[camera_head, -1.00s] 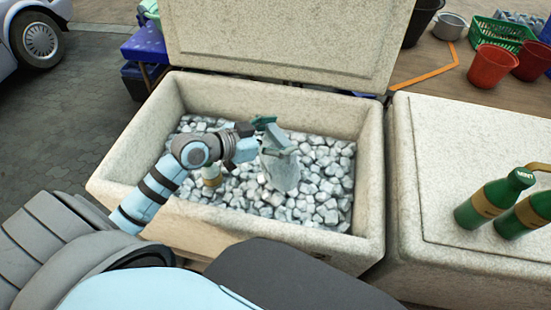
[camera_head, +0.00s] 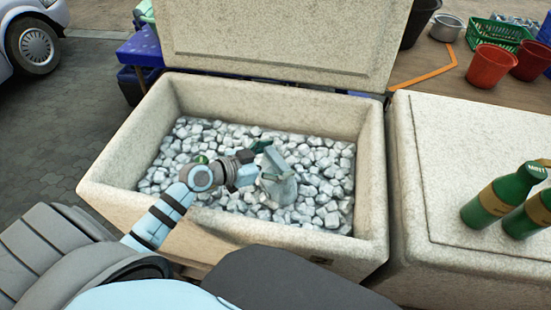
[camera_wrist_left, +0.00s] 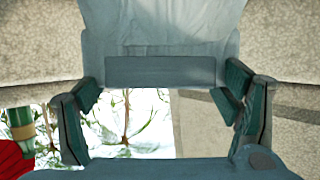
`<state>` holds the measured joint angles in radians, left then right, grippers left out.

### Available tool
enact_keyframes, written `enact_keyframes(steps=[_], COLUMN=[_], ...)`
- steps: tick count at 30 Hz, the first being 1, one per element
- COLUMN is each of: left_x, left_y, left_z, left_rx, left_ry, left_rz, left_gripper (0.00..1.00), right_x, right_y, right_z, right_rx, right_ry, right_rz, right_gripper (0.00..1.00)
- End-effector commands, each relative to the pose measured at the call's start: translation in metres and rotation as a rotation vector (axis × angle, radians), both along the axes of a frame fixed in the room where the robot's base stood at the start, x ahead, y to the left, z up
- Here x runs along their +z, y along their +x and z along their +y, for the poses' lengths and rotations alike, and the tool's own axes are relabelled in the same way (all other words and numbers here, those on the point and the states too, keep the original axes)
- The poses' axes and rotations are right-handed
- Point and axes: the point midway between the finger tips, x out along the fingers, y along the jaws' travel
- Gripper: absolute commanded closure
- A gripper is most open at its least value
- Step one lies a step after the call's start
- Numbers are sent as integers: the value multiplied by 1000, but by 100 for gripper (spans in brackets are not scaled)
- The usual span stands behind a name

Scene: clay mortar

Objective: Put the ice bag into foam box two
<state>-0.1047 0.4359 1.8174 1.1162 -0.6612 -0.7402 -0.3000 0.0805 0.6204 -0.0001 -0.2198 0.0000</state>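The ice bag (camera_head: 279,188) is a pale grey-teal bag over the loose ice in the open foam box (camera_head: 345,112). Its lower end is at the ice surface; I cannot tell whether it rests there. My left gripper (camera_head: 268,157) is at the bag's top, inside the box walls. No label tells which box is number two. My right gripper is out of view.
The open box's lid (camera_head: 290,40) stands up behind it. A closed foam box (camera_head: 470,135) at the right carries green bottles (camera_head: 503,195). A green object (camera_head: 202,159) shows beside my left arm. Red buckets (camera_head: 491,65) and a green basket (camera_head: 498,33) stand at the back right.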

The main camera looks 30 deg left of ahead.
Motion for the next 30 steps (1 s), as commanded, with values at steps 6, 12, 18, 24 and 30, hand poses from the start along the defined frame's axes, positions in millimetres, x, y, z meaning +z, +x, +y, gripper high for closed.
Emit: enact_keyframes(steps=[6, 12, 18, 24, 30], left_x=[1, 5, 16, 30, 32], left_y=[0, 0, -31, -58, -60], left_z=[0, 0, 19, 34, 36], left_rx=[0, 0, -2, -2, 0], left_ry=[0, 0, 9, 4, -1], left_rz=[0, 0, 2, 2, 0], left_gripper=[5, 5, 5, 5, 5], right_x=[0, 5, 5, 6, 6], right_y=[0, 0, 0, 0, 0], right_z=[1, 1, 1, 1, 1], right_rx=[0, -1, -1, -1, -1], right_ry=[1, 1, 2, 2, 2], right_rz=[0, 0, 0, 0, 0], right_gripper=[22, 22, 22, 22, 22])
